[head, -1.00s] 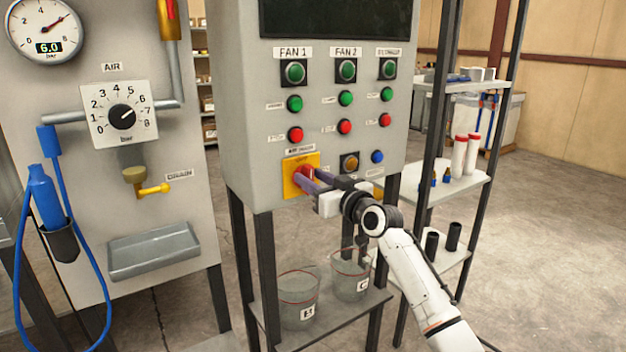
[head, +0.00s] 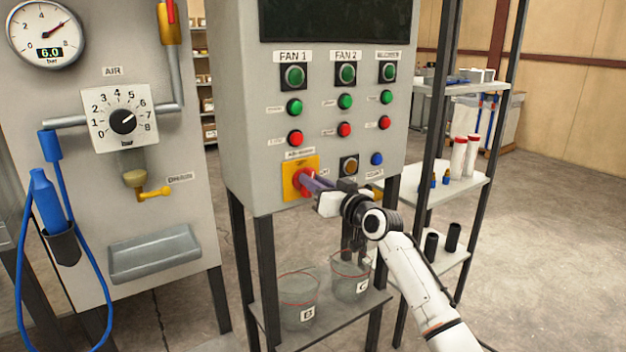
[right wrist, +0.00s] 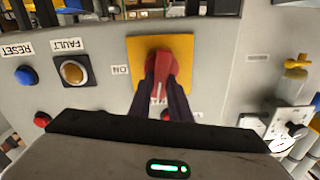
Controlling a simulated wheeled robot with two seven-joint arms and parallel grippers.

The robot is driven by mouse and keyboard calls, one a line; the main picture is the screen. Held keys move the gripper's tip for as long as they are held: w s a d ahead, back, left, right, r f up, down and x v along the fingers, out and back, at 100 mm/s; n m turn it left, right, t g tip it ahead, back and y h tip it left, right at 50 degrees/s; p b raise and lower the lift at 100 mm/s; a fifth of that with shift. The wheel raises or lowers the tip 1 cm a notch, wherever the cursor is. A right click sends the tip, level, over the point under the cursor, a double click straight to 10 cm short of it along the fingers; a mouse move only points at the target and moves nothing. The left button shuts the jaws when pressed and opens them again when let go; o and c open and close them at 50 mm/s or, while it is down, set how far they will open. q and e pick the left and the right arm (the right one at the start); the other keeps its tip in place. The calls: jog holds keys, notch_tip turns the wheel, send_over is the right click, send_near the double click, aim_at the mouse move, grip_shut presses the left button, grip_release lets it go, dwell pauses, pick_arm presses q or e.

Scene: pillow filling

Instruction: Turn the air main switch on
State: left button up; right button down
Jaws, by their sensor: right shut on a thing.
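The air main switch is a red rotary handle (head: 301,180) on a yellow square plate (head: 290,191), low on the left of the grey control panel. It also shows in the right wrist view as a red handle (right wrist: 168,65) on the yellow plate (right wrist: 133,62). My right gripper (head: 309,181) reaches it from the right, its dark fingers shut on the red handle. In the right wrist view the fingers cover the handle's lower part, and an "ON" label (right wrist: 121,70) sits left of the plate. My left gripper is in neither view.
Green and red buttons for FAN 1 and FAN 2 (head: 346,74) are above. An amber FAULT light (head: 349,166) and a blue RESET button (head: 376,159) are close to my right gripper. The AIR panel with its dial (head: 122,121) stands left; buckets (head: 298,298) sit below.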

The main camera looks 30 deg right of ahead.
jog(key=shift+d+f+m+p, duration=0.2)
jog(key=shift+m+p, duration=0.65)
jog(key=shift+m, duration=1.75)
jog(key=shift+d+f+m+p, duration=0.15)
jog(key=shift+m+p, duration=0.7)
jog(key=shift+m, duration=1.75)
jog(key=shift+d+f+m+p, duration=0.15)
jog(key=shift+m+p, duration=0.7)
jog(key=shift+m, duration=1.75)
jog(key=shift+f, duration=0.1)
jog(key=c, duration=1.6)
grip_release()
jog(key=shift+c, duration=0.2)
jog(key=s, duration=1)
jog(key=shift+s+p, duration=0.15)
jog(key=shift+p, duration=0.2)
